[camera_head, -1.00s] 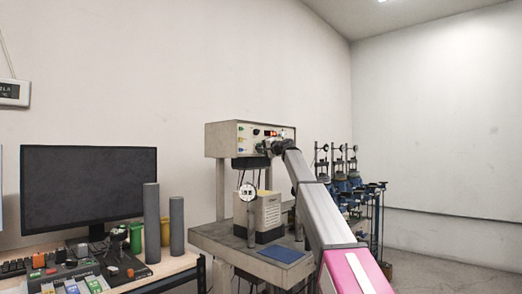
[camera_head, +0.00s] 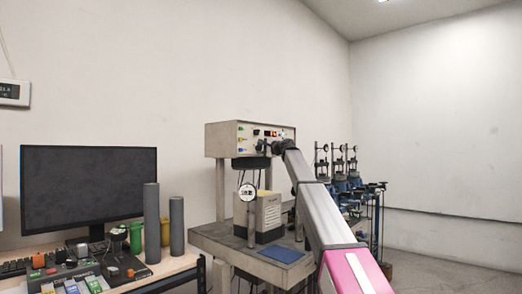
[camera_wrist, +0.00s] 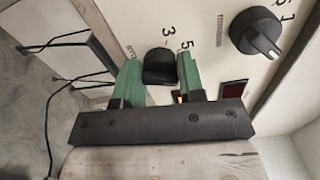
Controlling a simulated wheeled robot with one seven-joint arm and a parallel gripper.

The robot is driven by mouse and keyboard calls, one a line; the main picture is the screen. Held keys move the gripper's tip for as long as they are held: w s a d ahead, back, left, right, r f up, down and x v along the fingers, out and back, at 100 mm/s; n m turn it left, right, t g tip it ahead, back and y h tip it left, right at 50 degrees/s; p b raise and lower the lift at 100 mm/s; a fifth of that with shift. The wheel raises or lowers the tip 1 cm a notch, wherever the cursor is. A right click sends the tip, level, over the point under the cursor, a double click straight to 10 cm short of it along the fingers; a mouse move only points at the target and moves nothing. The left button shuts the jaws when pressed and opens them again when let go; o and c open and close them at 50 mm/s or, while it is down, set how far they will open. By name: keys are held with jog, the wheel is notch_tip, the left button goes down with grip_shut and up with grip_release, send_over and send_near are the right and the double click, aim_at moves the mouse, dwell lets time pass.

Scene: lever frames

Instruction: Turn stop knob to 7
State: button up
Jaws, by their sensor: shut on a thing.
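A black round knob (camera_wrist: 160,66) on the pale control panel (camera_wrist: 204,74) sits between the two green fingertips of my gripper (camera_wrist: 158,75) in the wrist view. My gripper is shut on this knob, one finger on each side. The printed numbers 3 and 5 show just above it. Other numbers around it are hidden or out of view. I cannot read the knob's label or see its pointer clearly. In the head view, my gripper (camera_head: 277,147) is at the front of the machine's control box (camera_head: 222,138) and hides part of the panel.
A second, larger black knob (camera_wrist: 257,31) is on the panel at the upper right of the wrist view, near a dark red-lit window (camera_wrist: 236,93). Below the box are a dial gauge (camera_head: 248,191) and a blue mat (camera_head: 282,254). A monitor (camera_head: 88,195) stands at left.

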jog(key=o, duration=0.9)
jog(key=v, duration=1)
jog(key=shift+s+d, duration=0.3)
